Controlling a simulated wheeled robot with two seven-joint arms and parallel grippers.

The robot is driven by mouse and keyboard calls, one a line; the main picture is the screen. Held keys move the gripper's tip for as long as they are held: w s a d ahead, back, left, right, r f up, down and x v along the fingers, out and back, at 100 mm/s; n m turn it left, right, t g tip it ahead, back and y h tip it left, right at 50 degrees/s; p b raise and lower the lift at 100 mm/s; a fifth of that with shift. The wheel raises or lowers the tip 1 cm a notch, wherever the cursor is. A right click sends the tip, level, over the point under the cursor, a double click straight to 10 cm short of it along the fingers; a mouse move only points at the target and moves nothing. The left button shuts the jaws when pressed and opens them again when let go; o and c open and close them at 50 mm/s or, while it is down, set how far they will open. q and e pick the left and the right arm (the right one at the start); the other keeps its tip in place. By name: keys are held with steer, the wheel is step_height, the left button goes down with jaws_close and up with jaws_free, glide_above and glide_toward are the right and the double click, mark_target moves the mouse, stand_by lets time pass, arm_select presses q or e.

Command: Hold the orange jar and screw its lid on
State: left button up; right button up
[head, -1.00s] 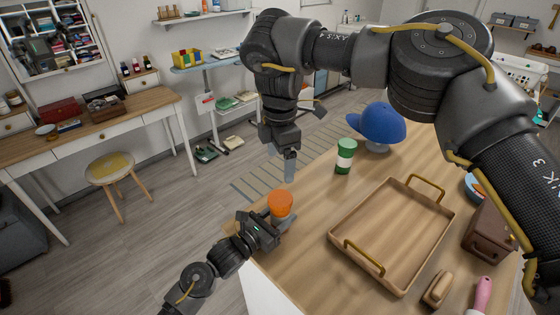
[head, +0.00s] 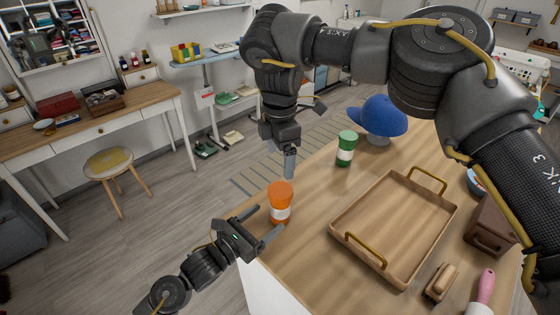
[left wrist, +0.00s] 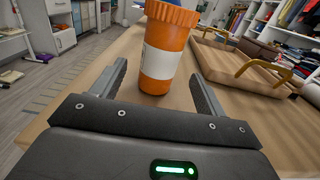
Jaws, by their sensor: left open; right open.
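The orange jar (head: 280,205) stands upright near the left corner of the wooden table, with a white label and an orange lid (head: 280,188) on top. In the left wrist view the jar (left wrist: 164,55) stands ahead, between and beyond the fingertips, and its ridged orange lid (left wrist: 170,13) is cut off by the top edge. My left gripper (head: 264,222) is open and empty, low beside the jar and apart from it. My right gripper (head: 289,163) points down above and behind the jar, clear of the lid; its fingers overlap in the head view.
A wooden tray with brass handles (head: 336,233) lies right of the jar. A green jar (head: 346,149) and a blue cap on a stand (head: 378,117) are farther back. A brush (head: 441,280) and brown box (head: 490,232) are at right. The table between jar and tray is clear.

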arm_select(q)
steer(key=shift+b+v, duration=0.4)
steer(key=shift+v, duration=1.7)
